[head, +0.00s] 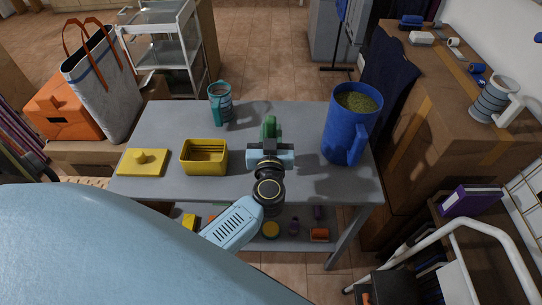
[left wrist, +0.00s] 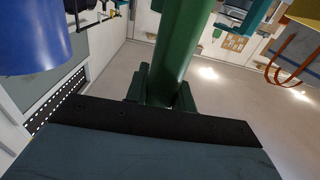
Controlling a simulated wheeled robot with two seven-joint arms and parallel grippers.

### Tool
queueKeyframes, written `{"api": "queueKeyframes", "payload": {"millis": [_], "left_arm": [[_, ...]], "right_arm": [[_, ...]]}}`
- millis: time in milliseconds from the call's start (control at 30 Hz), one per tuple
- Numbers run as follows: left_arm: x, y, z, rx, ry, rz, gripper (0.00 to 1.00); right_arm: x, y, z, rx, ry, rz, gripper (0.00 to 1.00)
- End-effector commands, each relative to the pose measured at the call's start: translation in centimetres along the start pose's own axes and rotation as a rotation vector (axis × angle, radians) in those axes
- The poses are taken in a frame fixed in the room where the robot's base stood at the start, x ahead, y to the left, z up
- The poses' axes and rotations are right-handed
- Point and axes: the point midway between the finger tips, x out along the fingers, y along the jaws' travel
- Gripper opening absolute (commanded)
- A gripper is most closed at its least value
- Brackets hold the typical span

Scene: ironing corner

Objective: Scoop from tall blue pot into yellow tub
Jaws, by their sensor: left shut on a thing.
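The tall blue pot (head: 345,130) stands upright on the right of the grey table, filled near its rim with green grainy stuff (head: 357,102). Its blue side also shows in the left wrist view (left wrist: 32,38). The yellow tub (head: 204,160) stands open on the left of the table and looks empty. My left gripper (head: 270,146) is between tub and pot, shut on a green scoop (head: 269,126). The scoop's green handle (left wrist: 175,50) rises from the jaws in the left wrist view; its bowl cannot be made out. My right gripper is not in view.
A yellow lid (head: 142,163) with a knob lies left of the tub on the grey table (head: 170,122). A teal and grey mug (head: 220,104) stands at the back. Cardboard boxes (head: 420,130) flank the right side. The table between mug and pot is clear.

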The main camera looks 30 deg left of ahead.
Motion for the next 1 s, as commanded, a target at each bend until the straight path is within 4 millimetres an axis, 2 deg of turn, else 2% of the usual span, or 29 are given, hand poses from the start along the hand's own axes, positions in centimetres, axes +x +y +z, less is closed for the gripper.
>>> {"api": "queueKeyframes", "payload": {"millis": [33,167,300,433,1000], "left_arm": [[0.0,0.0,1.0,0.0,0.001,0.002,0.0],[0.0,0.0,2.0,0.0,0.002,0.001,0.0],[0.0,0.0,4.4,0.002,0.001,0.002,0.0],[0.1,0.0,5.6,0.001,0.001,0.0,0.0],[0.0,0.1,6.7,-0.002,0.001,0.001,0.0]], "right_arm": [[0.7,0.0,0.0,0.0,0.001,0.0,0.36],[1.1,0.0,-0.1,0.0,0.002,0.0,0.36],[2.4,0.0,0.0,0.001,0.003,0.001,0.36],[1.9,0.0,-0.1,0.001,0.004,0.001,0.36],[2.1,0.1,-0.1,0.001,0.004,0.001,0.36]]}}
